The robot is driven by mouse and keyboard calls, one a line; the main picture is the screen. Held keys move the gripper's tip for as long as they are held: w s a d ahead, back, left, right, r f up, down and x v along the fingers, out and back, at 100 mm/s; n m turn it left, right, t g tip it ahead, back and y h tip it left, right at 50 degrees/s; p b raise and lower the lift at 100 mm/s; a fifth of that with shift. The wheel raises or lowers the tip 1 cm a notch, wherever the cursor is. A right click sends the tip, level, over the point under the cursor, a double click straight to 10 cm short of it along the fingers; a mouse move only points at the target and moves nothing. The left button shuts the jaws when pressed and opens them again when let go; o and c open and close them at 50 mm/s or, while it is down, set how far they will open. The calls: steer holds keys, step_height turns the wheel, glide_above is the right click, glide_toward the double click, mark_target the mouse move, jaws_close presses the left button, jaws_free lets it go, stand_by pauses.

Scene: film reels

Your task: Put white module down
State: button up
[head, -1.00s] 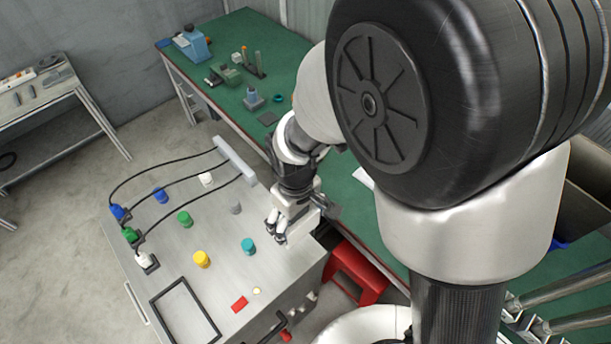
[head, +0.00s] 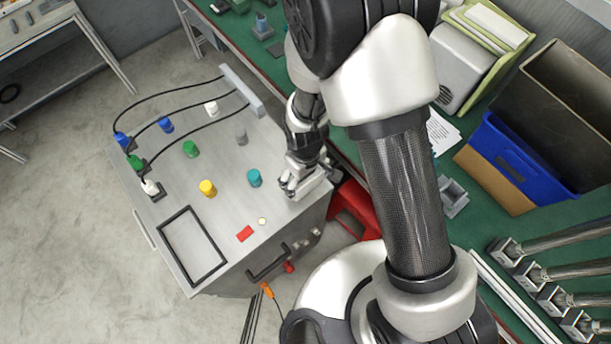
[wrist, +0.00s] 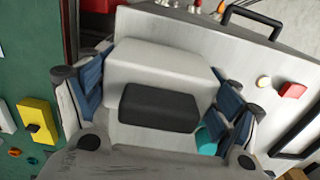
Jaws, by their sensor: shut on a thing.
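My gripper (head: 300,182) is over the right edge of the grey cart top (head: 225,233). It is shut on the white module (wrist: 160,62), a white block with a black block (wrist: 157,107) on its near side in the wrist view. The blue finger pads lie on the left and right of the module there. In the head view the white module (head: 316,189) is partly hidden by the fingers. I cannot tell if it touches the cart top.
Teal (head: 254,178), yellow (head: 208,187), green, blue, grey and white knobs stand on the cart top. A black rectangular frame (head: 163,221) and a red tile (head: 244,234) lie near its front. A red stool (head: 352,210) and green workbench (head: 470,232) are to the right.

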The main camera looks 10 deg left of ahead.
steer(key=shift+f, duration=0.1)
steer(key=o, duration=1.1)
